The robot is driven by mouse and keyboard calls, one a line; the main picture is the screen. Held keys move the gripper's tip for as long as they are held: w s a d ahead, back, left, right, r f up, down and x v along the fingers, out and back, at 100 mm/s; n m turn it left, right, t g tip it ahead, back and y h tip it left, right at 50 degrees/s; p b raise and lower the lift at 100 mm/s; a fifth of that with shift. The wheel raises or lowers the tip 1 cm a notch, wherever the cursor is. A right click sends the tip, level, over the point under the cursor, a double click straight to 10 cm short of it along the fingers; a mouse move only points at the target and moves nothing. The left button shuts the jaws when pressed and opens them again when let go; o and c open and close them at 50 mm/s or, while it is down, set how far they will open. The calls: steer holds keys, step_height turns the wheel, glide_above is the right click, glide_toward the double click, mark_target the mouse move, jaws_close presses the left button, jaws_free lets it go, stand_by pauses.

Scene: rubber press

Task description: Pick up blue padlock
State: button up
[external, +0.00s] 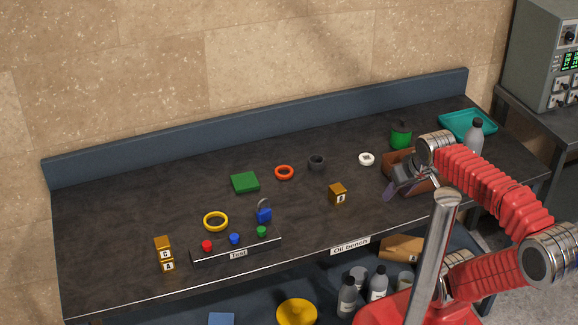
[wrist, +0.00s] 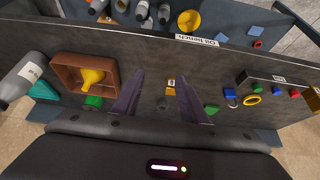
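My gripper (external: 389,193) is above the right part of the bench, near the brown box and well to the right of the padlock. In the wrist view my gripper's two dark purple fingers (wrist: 158,92) are spread apart, with nothing held between them. A wooden block shows beyond the gap.
The yellow ring (external: 215,222) and button strip (external: 236,249) with red, blue and green buttons lie close to the padlock. A lettered wooden block (external: 338,194) stands between padlock and gripper. A green block (external: 245,182), red ring (external: 284,172) and dark cup (external: 317,163) lie farther back.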

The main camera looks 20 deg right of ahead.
steer(key=w+a+f+m+g+y, duration=0.3)
steer(key=w+a+m+y, duration=0.1)
steer(key=w, duration=0.4)
steer(key=w+a+f+m+g+y, duration=0.2)
steer(key=w+a+f+m+y, duration=0.2)
steer(key=w+a+m, duration=0.2)
steer(key=w+a+f+m+g+y, duration=0.3)
steer(key=w+a, duration=0.4)
steer(key=w, duration=0.3)
steer(key=shift+w+f+m+g+y, duration=0.3)
steer(key=shift+f+m+y, duration=0.45)
steer(key=shift+m, duration=0.25)
steer(key=shift+w+a+f+m+y, duration=0.1)
steer(key=shift+w+f+m+y, duration=0.15)
steer(key=shift+w+y, duration=0.25)
glide_toward(264, 210)
steer(key=x, duration=0.5)
steer(key=shift+s+d+f, duration=0.15)
steer(key=shift+d+f, duration=0.05)
steer(key=shift+f, duration=0.2)
